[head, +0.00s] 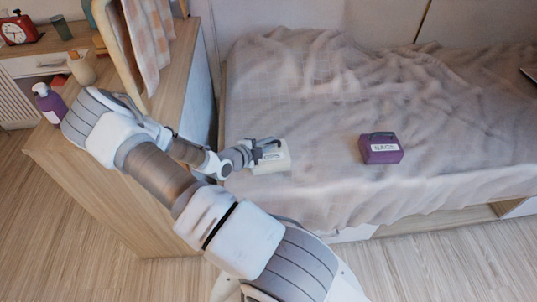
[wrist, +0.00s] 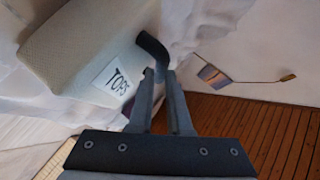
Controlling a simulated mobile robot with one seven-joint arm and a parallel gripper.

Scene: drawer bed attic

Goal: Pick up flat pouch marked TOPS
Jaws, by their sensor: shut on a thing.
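The cream pouch marked TOPS (head: 274,163) is at the left front part of the bed, at or just above the blanket. In the wrist view the pouch (wrist: 75,55) shows its white TOPS label and a dark handle at its right end. My gripper (head: 256,151) is at the pouch's top. In the wrist view my gripper's fingertips (wrist: 160,74) are close together at the dark handle, shut on it. The exact contact is partly hidden by the fingers.
A purple pouch (head: 381,153) with a white label lies to the right on the rumpled bed blanket (head: 310,85). A wooden cabinet (head: 75,150) stands left of the bed, with a purple bottle (head: 48,103) on it. Blanket between the pouches is clear.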

